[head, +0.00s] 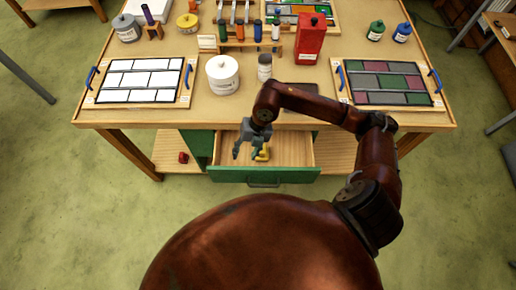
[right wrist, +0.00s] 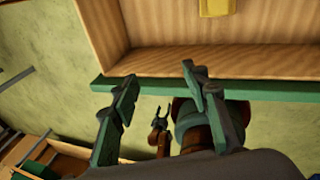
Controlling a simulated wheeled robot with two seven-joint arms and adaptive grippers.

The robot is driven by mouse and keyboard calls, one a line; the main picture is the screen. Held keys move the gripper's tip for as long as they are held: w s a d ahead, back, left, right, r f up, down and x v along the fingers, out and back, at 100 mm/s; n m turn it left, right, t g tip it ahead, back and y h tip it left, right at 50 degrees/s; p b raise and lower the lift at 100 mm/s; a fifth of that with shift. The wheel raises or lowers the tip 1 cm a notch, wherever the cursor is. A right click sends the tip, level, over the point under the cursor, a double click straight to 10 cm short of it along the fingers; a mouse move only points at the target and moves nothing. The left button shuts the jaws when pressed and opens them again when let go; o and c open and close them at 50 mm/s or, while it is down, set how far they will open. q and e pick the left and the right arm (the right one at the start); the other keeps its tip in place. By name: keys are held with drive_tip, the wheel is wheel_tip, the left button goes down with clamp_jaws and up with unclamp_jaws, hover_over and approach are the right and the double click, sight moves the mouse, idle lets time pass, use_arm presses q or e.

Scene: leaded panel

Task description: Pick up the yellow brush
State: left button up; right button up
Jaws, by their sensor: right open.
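A yellow thing (head: 263,154), which I take for the yellow brush, lies in the open drawer (head: 290,150). Its shape is partly hidden by my right gripper (head: 249,149) in the head view. In the right wrist view a yellow piece (right wrist: 217,7) shows at the top edge, on the drawer floor, cut off by the frame. My right gripper is over the drawer, its fingers (right wrist: 160,80) apart and nothing between them. My left gripper (right wrist: 161,114) shows small in the right wrist view, fingers apart and empty; it is not in the head view.
The drawer's green front (head: 264,175) is pulled out under the wooden table (head: 210,114). On the table are a white jar (head: 222,75), a red can (head: 310,40), a white-paned panel (head: 140,80) and a coloured panel (head: 387,83). A small red object (head: 183,157) sits on the lower shelf.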

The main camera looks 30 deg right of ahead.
sight(262, 153)
drive_tip(key=d+f+h, duration=0.1)
drive_tip(key=d, duration=0.1)
drive_tip(key=w+d+f+h+b, duration=0.1)
drive_tip(key=d, duration=0.2)
drive_tip(key=w+d+f+m+h, duration=0.1)
drive_tip(key=d, duration=0.2)
drive_tip(key=shift+w+d+f+h+b, duration=0.1)
drive_tip(key=shift+w+d+h+b, duration=0.15)
drive_tip(key=shift+h+b, duration=0.1)
drive_tip(key=shift+d+f, duration=0.2)
drive_tip(key=shift+f, duration=0.1)
wheel_tip(262, 153, down, 2)
wheel_tip(262, 153, down, 5)
drive_tip(key=shift+r+b, duration=0.15)
drive_tip(key=shift+b, duration=0.5)
drive_tip(key=shift+c, duration=0.8)
clamp_jaws()
